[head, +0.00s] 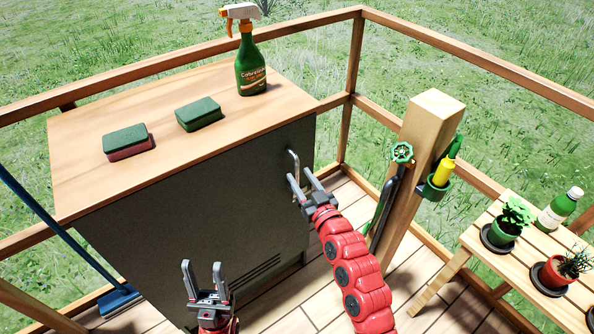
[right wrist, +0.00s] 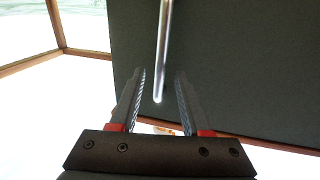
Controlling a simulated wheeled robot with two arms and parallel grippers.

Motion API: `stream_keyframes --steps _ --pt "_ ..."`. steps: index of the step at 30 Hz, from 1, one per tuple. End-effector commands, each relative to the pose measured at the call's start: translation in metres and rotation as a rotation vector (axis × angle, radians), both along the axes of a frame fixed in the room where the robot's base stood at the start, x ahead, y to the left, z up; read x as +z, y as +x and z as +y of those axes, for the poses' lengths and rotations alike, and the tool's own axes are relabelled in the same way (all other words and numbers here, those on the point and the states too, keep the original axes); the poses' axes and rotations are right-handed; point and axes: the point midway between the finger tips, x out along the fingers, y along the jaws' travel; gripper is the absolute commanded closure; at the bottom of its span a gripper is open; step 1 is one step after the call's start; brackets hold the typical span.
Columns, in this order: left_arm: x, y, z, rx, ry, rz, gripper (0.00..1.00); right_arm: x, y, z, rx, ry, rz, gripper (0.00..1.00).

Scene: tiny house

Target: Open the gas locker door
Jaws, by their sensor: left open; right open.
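The gas locker (head: 215,205) is a dark grey-green cabinet with a wooden top (head: 170,165), and its door looks closed. A silver bar handle (head: 293,165) is near the right edge of the door. My right gripper (head: 305,186) is open at the handle's lower end. In the right wrist view the handle (right wrist: 163,50) hangs between the lines of the two open fingers (right wrist: 158,95); I cannot tell whether they touch it. My left gripper (head: 204,275) is open and empty, low in front of the locker.
A green spray bottle (head: 250,68) and two sponges (head: 128,142) (head: 199,114) are on the locker top. A wooden post (head: 420,150) with a green valve (head: 402,152) stands right of my right arm. A slatted plant table (head: 480,235) is at far right, a blue broom (head: 60,230) at left.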

Motion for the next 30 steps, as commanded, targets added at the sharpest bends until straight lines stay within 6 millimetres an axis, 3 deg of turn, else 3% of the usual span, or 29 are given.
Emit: stream_keyframes --steps 6,17,25,30 --pt "0.000 0.000 0.000 0.000 0.000 0.000 0.50 0.001 0.023 0.011 0.000 0.002 -0.002 0.53" --pt "0.000 0.000 0.000 0.000 0.000 0.000 0.50 0.000 0.028 0.013 -0.001 0.001 0.000 0.53" --pt "0.000 0.000 0.000 0.000 0.000 0.000 0.50 0.000 0.028 0.013 -0.001 0.001 0.000 0.98" --pt "0.000 0.000 0.000 0.000 0.000 0.000 0.50 0.000 0.028 0.013 -0.001 0.001 0.000 1.00"
